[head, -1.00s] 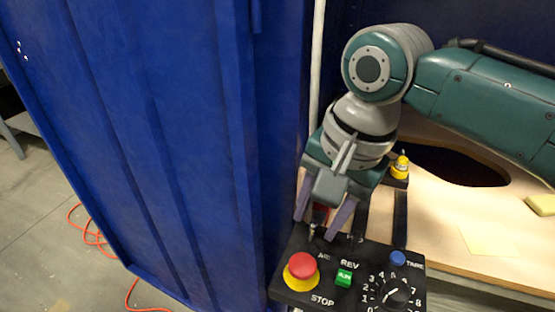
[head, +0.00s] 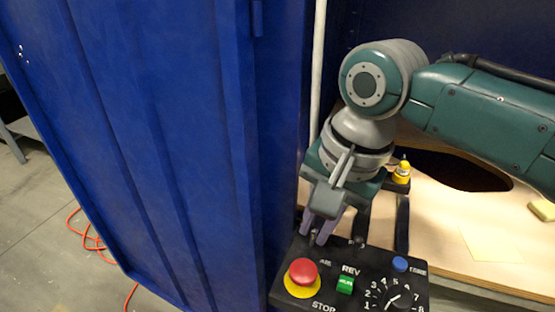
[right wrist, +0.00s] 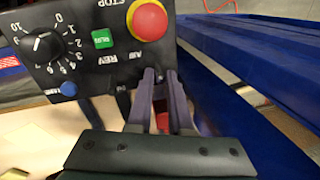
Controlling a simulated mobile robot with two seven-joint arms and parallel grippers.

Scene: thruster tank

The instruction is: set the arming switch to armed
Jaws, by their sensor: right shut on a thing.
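The black control panel (head: 330,290) stands in front of the blue metal panel's edge. The arming switch (head: 312,239) is a small toggle at the panel's back left corner, by a small label that seems to read ARM. My right gripper (head: 318,236) reaches down to it from above and is shut on it. The fingers (right wrist: 161,74) also meet at the panel's edge in the right wrist view. They hide most of the lever, so I cannot tell which way it leans. My left gripper is not in view.
The red stop button (head: 303,271) sits close in front of the fingers. A green rocker (head: 345,285), a blue button (head: 400,264) and a numbered dial (head: 400,299) lie to the right. A yellow-based part (head: 402,171) stands behind. The blue metal panel (head: 150,150) is close on the left.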

